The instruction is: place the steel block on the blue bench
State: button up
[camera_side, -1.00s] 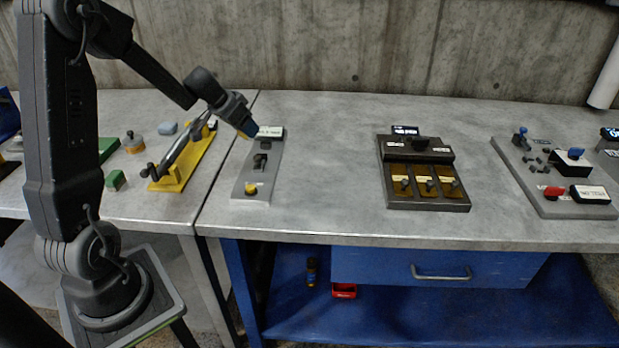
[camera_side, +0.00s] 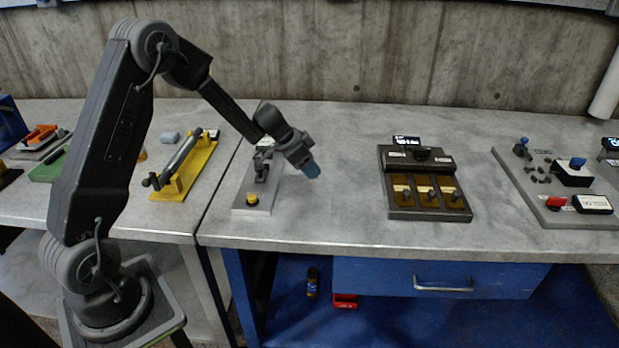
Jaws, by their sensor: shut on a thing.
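My gripper (camera_side: 304,160) is above the blue bench (camera_side: 330,215), right of a grey switch panel. It is shut on a small blue-grey block (camera_side: 312,170) at its tip, pointing down and to the right. The block appears to be above the bench top; the gap below it is hard to judge. I cannot tell for sure that it is the steel block. A grey block (camera_side: 170,136) lies at the back of the left bench. The blue bench has a grey top and a blue frame with a drawer.
The switch panel (camera_side: 240,208) with a yellow button is left of my gripper. A dark control box (camera_side: 428,213) stands to the right, and a grey board (camera_side: 540,205) is farther right. Bare bench top lies between the panel and the control box. A yellow fixture (camera_side: 205,165) is on the left bench.

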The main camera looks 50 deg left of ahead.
aim_at(309, 188)
jog(key=shift+w+d+f, duration=0.15)
jog(key=shift+f, duration=1.95)
jog(key=shift+f, duration=0.1)
jog(key=o, duration=1.1)
